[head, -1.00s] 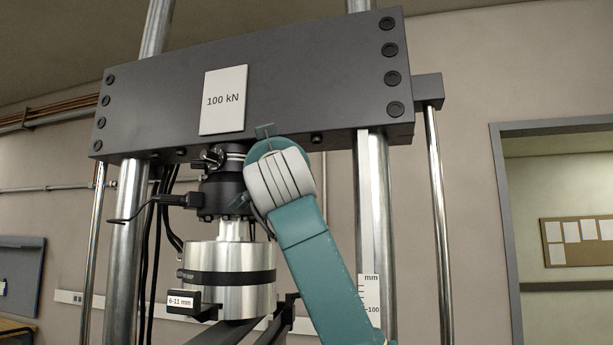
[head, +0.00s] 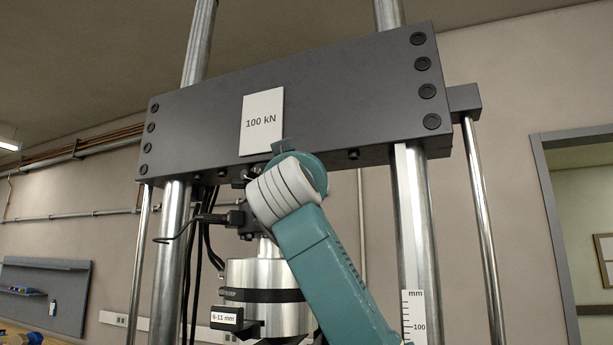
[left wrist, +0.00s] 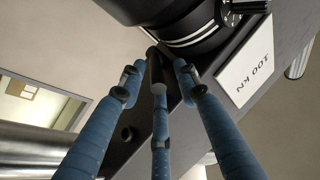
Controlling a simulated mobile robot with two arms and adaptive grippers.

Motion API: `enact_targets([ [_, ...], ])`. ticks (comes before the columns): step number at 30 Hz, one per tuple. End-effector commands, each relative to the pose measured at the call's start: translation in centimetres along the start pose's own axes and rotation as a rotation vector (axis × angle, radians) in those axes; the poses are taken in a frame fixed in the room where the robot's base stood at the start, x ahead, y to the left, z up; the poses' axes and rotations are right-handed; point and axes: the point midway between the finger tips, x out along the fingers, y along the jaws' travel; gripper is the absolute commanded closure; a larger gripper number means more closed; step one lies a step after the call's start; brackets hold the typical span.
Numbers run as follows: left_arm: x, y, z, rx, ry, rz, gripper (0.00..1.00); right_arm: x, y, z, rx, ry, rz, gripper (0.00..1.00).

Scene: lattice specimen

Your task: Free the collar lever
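The silver and black collar (left wrist: 192,32) under the crosshead fills the top of the left wrist view, with a ribbed dark knob (left wrist: 234,12) on it. A short dark rod with a pale end face, apparently the collar lever (left wrist: 157,78), points down from it. My left gripper (left wrist: 156,72) has its blue fingers on both sides of the rod, with gaps showing; contact cannot be told. In the head view my teal and white wrist hides most of the collar and the lever, and the fingertips. My right gripper is not in view.
The dark crosshead (head: 345,100) carries a "100 kN" plate (head: 262,122). Steel columns (head: 414,215) stand at both sides. Below the collar are a black cable connector (head: 212,218) and a silver cylinder (head: 250,272) with a "6-11 mm" label (head: 224,318). Free air lies right of my arm.

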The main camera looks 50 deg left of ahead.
Motion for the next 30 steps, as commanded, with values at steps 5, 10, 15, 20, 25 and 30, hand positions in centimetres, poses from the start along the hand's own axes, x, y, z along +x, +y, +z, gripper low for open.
enact_targets([
  [5,0.0,0.1,0.1,0.001,-0.003,0.001,0.68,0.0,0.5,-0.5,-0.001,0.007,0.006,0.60],
  [10,-1.1,0.1,0.1,0.002,-0.002,0.000,0.68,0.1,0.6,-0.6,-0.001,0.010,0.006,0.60],
  [15,-4.4,0.0,0.1,0.000,0.000,-0.001,0.68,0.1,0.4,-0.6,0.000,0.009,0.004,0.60],
  [20,-7.9,-0.1,0.1,-0.001,0.000,-0.001,0.68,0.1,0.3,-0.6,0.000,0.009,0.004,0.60],
  [25,-10.6,-0.1,0.1,0.000,-0.001,0.000,0.68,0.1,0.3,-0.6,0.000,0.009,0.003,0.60],
  [30,-11.8,-0.1,0.1,0.000,-0.002,0.000,0.68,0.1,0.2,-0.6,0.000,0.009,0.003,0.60],
])
